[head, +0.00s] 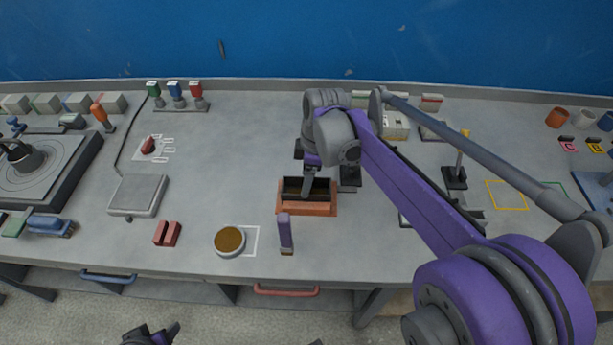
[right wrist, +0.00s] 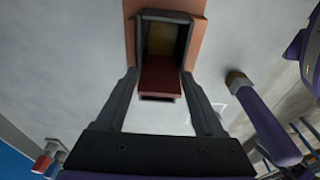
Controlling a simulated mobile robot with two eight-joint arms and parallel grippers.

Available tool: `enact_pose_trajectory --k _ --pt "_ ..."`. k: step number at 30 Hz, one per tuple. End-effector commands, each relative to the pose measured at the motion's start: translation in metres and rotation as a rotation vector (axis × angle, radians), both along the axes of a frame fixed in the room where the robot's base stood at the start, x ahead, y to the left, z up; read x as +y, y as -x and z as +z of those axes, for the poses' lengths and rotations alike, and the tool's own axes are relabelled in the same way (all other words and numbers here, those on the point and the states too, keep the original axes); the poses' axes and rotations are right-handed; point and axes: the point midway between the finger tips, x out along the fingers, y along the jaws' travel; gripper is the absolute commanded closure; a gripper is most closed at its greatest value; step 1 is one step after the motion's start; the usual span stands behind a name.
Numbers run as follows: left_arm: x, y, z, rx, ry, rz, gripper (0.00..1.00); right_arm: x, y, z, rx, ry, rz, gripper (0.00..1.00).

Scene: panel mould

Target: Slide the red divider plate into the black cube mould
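The black mould (head: 322,190) stands on a terracotta base (head: 306,210) near the middle of the bench. In the right wrist view, the mould (right wrist: 143,45) is an open black box with a brownish inside. My right gripper (head: 307,193) points down at it; its fingers (right wrist: 158,82) also show in the right wrist view. They flank the dark red divider plate (right wrist: 160,77) and appear closed on its sides. The plate is at the mould's near end; how deep it sits I cannot tell. My left gripper (head: 151,335) is partly visible at the bottom edge, away from the bench.
A purple-handled tool (head: 285,230) lies close to the mould's front; it also shows in the right wrist view (right wrist: 268,125). A round brown-filled dish (head: 229,240), red blocks (head: 167,234) and a grey scale (head: 138,194) are to the left. A stand (head: 455,175) is to the right.

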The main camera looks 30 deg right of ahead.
Motion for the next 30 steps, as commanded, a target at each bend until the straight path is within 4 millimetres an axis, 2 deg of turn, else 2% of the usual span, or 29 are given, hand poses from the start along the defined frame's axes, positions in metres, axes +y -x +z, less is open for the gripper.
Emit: enact_pose_trajectory --k 1,2,3,11,14,17,24,30 --pt "0.0 0.0 0.0 0.0 0.0 0.0 0.38 0.0 0.0 0.0 0.002 -0.001 0.0 0.15" --pt "0.0 0.0 0.0 0.0 0.0 0.0 0.38 0.0 0.0 0.0 0.002 -0.001 0.0 0.09" --pt "0.0 0.0 0.0 0.0 0.0 0.0 0.38 0.0 0.001 0.0 0.002 -0.001 0.0 0.08" --pt "0.0 0.0 0.0 0.0 0.0 0.0 0.38 0.0 0.0 0.001 0.001 -0.001 0.0 0.08" --pt "0.0 0.0 0.001 0.0 0.0 0.0 0.38 -0.001 0.001 0.006 0.001 -0.001 0.0 0.08" --pt "0.0 -0.001 0.003 -0.001 0.0 0.0 0.38 -0.002 0.002 0.02 0.001 -0.001 0.0 0.08" --pt "0.0 -0.002 0.008 -0.004 0.0 0.0 0.38 -0.009 0.006 0.07 0.001 -0.001 -0.001 0.08" --pt "0.0 -0.003 0.01 -0.005 0.0 0.0 0.38 -0.012 0.008 0.098 0.001 -0.001 0.0 0.08"
